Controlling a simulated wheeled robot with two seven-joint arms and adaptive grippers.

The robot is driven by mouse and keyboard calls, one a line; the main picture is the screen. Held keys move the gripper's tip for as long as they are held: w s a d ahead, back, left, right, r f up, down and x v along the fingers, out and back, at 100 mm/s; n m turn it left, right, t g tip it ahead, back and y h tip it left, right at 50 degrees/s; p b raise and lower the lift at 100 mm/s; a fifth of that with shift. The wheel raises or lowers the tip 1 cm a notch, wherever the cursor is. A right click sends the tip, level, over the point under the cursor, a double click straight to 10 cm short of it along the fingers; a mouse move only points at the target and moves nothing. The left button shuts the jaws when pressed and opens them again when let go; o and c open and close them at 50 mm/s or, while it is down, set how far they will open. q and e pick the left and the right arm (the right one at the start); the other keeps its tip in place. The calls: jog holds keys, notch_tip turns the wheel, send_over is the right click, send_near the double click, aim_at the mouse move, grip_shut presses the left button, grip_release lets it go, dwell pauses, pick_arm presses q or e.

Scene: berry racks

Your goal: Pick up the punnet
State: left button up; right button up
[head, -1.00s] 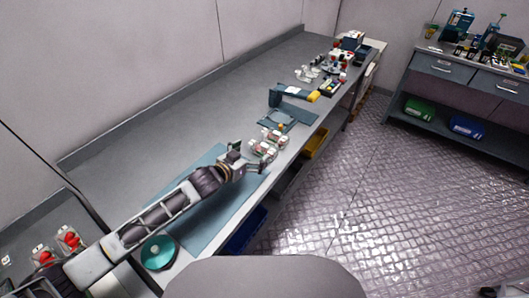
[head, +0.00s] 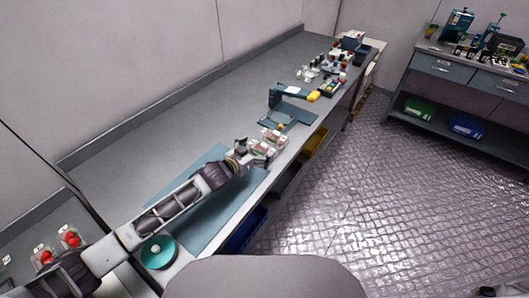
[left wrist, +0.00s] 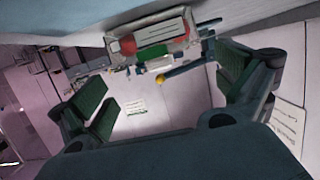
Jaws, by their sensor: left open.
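In the left wrist view a punnet (left wrist: 150,38) with a pale label and red fruit shows ahead, beyond the open green-padded fingers (left wrist: 165,80). Nothing is held between them. The fingers partly hide the nearer punnet in the head view.
A blue-grey mat (head: 208,222) lies under my left arm, with a round teal object (head: 158,252) near it. A scale-like device (head: 290,110) with a yellow end stands beyond the punnets. The bench's back left is clear.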

aim_at(263, 145)
pick_arm(q)
jog(key=shift+x, duration=2.3)
jog(key=shift+c, duration=0.3)
jog(key=shift+r, duration=0.1)
jog(key=c, duration=0.8)
